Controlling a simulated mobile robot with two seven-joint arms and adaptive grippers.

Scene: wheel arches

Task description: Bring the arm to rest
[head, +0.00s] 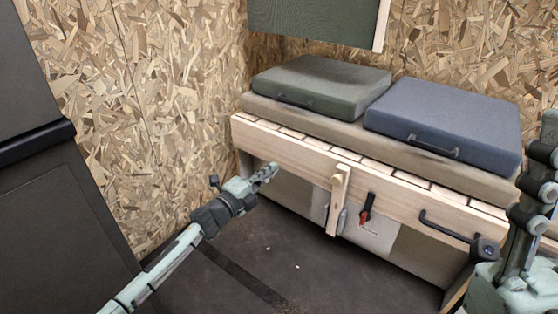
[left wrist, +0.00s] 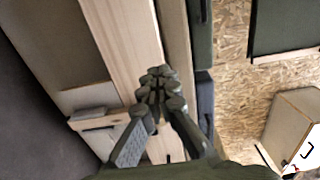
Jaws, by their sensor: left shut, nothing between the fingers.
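My left gripper (head: 265,173) reaches in from the lower left in the head view. It is shut and empty, in front of the left end of the wooden bench (head: 292,146). In the left wrist view its fingers (left wrist: 158,86) are together, with the pale wooden board of the bench (left wrist: 122,38) behind them. My right arm (head: 520,235) stands at the right edge of the head view. I cannot make out its gripper's fingers.
A green cushion (head: 322,84) and a blue cushion (head: 446,124) with handles lie on the bench. A wooden latch (head: 338,200), a red-handled tool (head: 366,207) and a black handle (head: 446,228) are on its front. The dark floor (head: 330,280) has free room.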

